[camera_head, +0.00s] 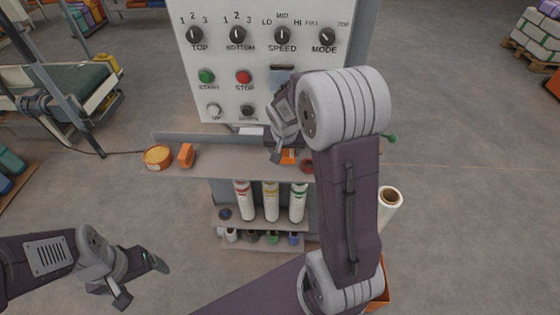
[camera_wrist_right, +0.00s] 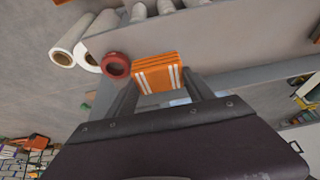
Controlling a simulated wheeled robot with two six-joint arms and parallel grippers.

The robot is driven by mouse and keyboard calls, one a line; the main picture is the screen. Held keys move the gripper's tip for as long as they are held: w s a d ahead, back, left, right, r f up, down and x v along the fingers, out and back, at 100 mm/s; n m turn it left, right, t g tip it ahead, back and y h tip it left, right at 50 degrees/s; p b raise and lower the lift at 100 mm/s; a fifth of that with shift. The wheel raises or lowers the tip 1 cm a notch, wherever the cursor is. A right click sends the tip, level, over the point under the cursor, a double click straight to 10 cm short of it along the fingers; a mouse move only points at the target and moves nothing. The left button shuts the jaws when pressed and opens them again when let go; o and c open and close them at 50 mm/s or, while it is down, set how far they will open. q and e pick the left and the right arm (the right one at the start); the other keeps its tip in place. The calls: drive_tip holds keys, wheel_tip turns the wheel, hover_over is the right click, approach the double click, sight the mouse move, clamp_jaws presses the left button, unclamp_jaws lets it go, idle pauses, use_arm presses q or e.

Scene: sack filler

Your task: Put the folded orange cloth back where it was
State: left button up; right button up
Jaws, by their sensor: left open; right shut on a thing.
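The folded orange cloth with pale stripes (camera_wrist_right: 157,75) sits between the fingers of my right gripper (camera_wrist_right: 163,92) in the right wrist view. In the head view a small part of the cloth (camera_head: 289,158) shows at the ledge (camera_head: 235,163) below the control panel. My right gripper (camera_head: 280,153) is shut on it there; my right arm hides much of that side. I cannot tell whether the cloth touches the ledge. My left gripper (camera_head: 143,278) is open and empty at the lower left, away from the ledge.
On the ledge are a round orange tin (camera_head: 157,156), an orange block (camera_head: 186,155) and a dark red ring (camera_head: 307,166) close beside the cloth. The control panel (camera_head: 265,60) rises behind. Rolls (camera_head: 270,201) stand on a lower shelf. The ledge's middle is clear.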

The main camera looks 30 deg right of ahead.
drive_tip(key=shift+w+a+f, duration=0.45)
drive_tip(key=shift+w+f, duration=0.05)
drive_tip(key=shift+w, duration=0.25)
wheel_tip(320, 180, down, 4)
drive_tip(key=shift+r+b, duration=0.1)
drive_tip(key=shift+b, duration=0.5)
drive_tip(key=shift+f, duration=0.2)
drive_tip(key=o, duration=1.3)
drive_tip(key=shift+o, duration=0.2)
